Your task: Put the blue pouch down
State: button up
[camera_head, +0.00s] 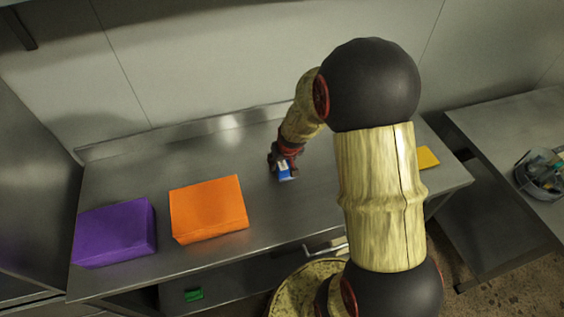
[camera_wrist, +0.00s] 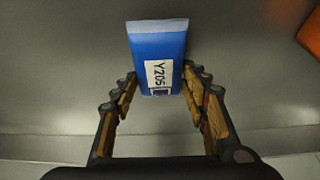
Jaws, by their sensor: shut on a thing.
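The blue pouch (camera_wrist: 158,48) has a pale top edge and a white label reading "Y205". In the wrist view it sits between the two fingers of my gripper (camera_wrist: 158,84), which is shut on it. In the head view the blue pouch (camera_head: 284,172) shows small below my gripper (camera_head: 284,160), over the middle of the steel table (camera_head: 270,215). I cannot tell whether the pouch touches the table top. My arm hides part of the table to its right.
An orange box (camera_head: 208,208) and a purple box (camera_head: 114,232) stand on the left of the table. A yellow item (camera_head: 427,158) lies at the right end, partly behind my arm. A round container (camera_head: 540,176) stands on the right-hand table. A green item (camera_head: 193,294) lies below. Bare steel surrounds the pouch.

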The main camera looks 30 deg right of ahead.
jog(key=shift+f, duration=0.1)
jog(key=o, duration=0.7)
jog(key=shift+f, duration=0.1)
jog(key=o, duration=0.4)
jog(key=shift+o, duration=0.4)
jog(key=shift+r, duration=0.2)
